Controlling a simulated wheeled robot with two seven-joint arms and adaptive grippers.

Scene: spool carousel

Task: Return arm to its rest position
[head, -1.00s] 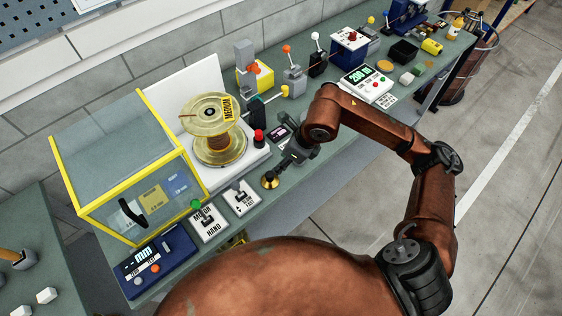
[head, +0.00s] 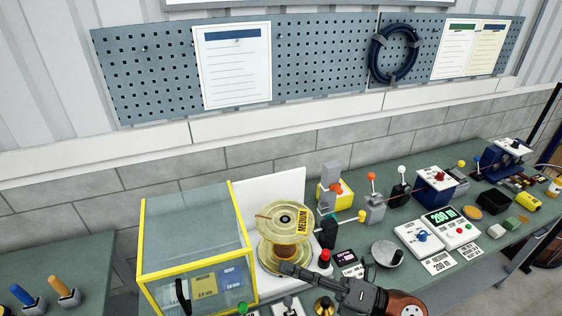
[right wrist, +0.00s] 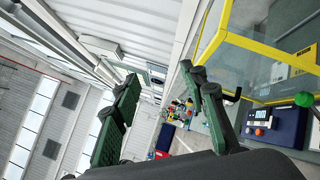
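My right gripper (head: 292,270) shows at the bottom of the head view, in front of the clear spool (head: 284,222) with copper-coloured winding and a "MEDIUM" label. In the right wrist view its two dark green fingers (right wrist: 160,74) stand apart with nothing between them, so it is open and empty. In the head view the fingers overlap the spool's lower edge; I cannot tell whether they touch it. Most of my right arm is below the picture. My left gripper is in neither view.
A yellow-framed clear guard box (head: 195,232) stands left of the spool. A pegboard (head: 320,62) hangs on the wall behind.

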